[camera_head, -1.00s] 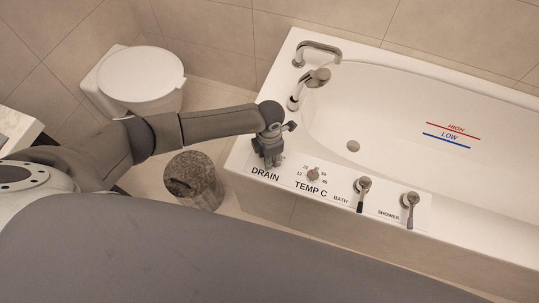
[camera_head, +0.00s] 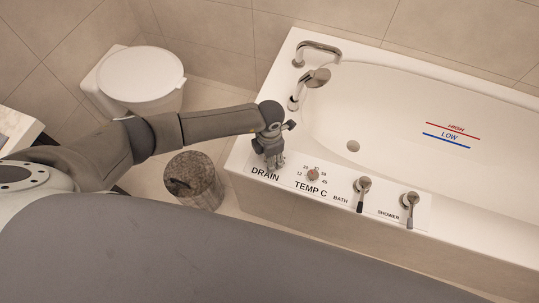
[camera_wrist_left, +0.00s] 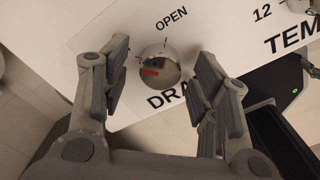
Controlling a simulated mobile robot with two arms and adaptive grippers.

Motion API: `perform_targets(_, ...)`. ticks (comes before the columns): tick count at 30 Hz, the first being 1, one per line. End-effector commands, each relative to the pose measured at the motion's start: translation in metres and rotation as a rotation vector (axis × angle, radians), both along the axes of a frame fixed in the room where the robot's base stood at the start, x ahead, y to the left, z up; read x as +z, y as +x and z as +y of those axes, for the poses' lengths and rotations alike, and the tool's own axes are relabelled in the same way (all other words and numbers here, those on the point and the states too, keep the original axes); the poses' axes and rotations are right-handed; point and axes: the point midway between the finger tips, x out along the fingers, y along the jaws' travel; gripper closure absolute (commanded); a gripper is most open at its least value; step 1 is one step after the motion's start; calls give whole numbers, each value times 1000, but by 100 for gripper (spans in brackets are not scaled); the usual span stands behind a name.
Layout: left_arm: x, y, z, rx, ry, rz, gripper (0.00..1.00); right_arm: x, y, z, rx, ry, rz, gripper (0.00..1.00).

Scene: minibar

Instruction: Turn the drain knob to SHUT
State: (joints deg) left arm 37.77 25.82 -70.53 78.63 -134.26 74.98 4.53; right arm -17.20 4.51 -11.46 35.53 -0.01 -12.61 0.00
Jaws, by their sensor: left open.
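The round metal drain knob (camera_wrist_left: 159,66) sits on the white panel in the left wrist view. Its red mark points to the left, while the word OPEN is printed above the knob. The word DRAIN is partly covered by a finger. My left gripper (camera_wrist_left: 160,78) is open, with one finger on each side of the knob and a visible gap on both sides in this view. In the head view my left gripper (camera_head: 272,155) is over the panel above the DRAIN label, hiding the knob. My right gripper is not in view.
The temperature knob (camera_head: 313,175), bath lever (camera_head: 362,194) and shower lever (camera_head: 409,210) stand to the right on the same tub rim. A tap (camera_head: 317,49) and hand shower (camera_head: 315,78) are behind. A bin (camera_head: 194,180) and a toilet (camera_head: 140,76) stand left.

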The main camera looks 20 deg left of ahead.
Motion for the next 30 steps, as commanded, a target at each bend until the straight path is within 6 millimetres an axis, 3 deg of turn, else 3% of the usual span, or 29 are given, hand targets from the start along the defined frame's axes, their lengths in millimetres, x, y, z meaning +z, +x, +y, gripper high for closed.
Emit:
perform_targets(8, 11, 1, 0, -1, -1, -1, 45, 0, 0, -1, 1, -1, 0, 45)
perform_targets(21, 97, 1, 0, -2, -1, -4, 45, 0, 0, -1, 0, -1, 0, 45)
perform_targets(30, 120, 0, 0, 0, 0, 0, 45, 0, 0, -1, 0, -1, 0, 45)
